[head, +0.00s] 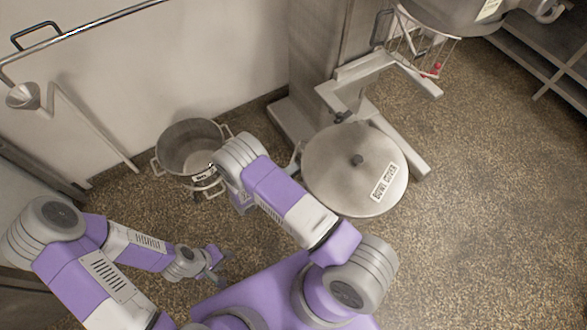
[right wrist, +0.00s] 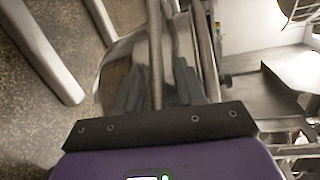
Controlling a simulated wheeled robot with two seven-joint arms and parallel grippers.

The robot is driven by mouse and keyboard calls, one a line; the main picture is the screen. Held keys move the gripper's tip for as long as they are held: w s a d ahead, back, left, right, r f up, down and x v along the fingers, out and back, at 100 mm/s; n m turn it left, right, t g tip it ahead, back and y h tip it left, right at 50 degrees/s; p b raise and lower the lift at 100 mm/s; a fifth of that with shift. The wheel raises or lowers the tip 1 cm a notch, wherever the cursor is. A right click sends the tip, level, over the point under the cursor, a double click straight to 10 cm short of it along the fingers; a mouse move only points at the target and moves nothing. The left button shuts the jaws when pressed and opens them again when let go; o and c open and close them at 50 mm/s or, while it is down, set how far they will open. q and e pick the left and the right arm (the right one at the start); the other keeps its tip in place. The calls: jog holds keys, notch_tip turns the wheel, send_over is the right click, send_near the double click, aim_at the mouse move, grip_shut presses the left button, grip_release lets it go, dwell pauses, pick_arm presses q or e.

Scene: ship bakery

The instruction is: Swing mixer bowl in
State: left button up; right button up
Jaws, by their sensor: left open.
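The mixer bowl (head: 318,197), under a round metal lid marked "BOWL COVER" (head: 335,160), sits low beside the mixer's forked frame (head: 365,68). The mixer head (head: 455,12) with its wire guard is up and to the right, not above the bowl. My right arm reaches to the bowl's left side; its gripper is hidden behind the arm in the head view. In the right wrist view, my right gripper (right wrist: 158,88) has its fingers on both sides of a metal bar (right wrist: 155,45); whether they press on it is unclear. My left gripper (head: 220,266) is open and empty above the floor.
An open metal pot (head: 190,145) stands on the floor by the wall, close to my right arm. A wall rail (head: 85,30) and a metal funnel (head: 24,95) are at the left. Metal shelves (head: 545,60) stand at the upper right. The floor at the right is clear.

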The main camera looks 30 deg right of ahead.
jog(key=w+b+v, duration=0.1)
jog(key=v, duration=0.7)
jog(key=shift+a, duration=0.25)
dwell(0.5)
jog(key=shift+w, duration=0.1)
jog(key=shift+a, duration=0.1)
jog(key=p+v, duration=0.1)
jog(key=v, duration=0.6)
jog(key=shift+a, duration=0.15)
jog(key=shift+c, duration=0.2)
